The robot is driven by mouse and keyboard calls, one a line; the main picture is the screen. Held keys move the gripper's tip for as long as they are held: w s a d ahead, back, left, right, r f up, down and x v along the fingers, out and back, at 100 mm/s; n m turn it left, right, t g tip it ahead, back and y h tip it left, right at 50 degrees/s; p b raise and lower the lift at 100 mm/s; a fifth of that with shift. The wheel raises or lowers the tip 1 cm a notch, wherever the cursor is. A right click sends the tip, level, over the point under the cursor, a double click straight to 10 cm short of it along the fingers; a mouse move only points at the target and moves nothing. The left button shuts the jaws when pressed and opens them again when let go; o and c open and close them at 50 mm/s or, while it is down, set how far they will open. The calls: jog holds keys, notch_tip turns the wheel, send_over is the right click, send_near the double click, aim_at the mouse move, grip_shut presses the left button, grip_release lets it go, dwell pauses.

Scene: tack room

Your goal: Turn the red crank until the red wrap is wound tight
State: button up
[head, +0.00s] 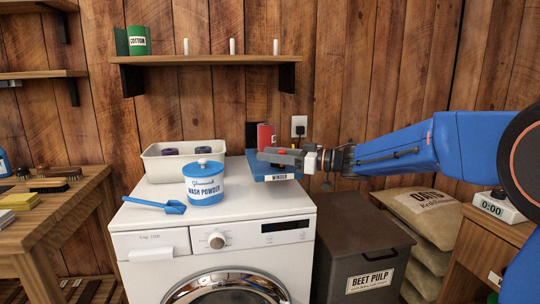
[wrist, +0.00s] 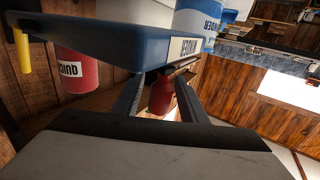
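The blue winder (head: 258,167) sits at the back right of the washer top, its label facing front. In the wrist view its blue body (wrist: 100,42) and label (wrist: 183,49) show close above my fingers. My gripper (head: 277,156) is in front of the winder's upper part and partly hides it. In the wrist view a red knob-like piece, seemingly the crank handle (wrist: 162,96), lies between my gripper's two fingers (wrist: 160,90), with narrow gaps showing at both sides. A red cylinder (head: 266,134) stands behind my gripper. I cannot make out the red wrap or how tightly it is wound.
On the washer (head: 250,212) are a wash powder tub (head: 204,184), a blue scoop (head: 160,205) and a pale bin (head: 158,168) with dark rolls. A beet pulp bin (head: 360,262) stands to the right. A shelf (head: 205,60) hangs above.

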jog(key=shift+a, duration=0.2)
grip_shut()
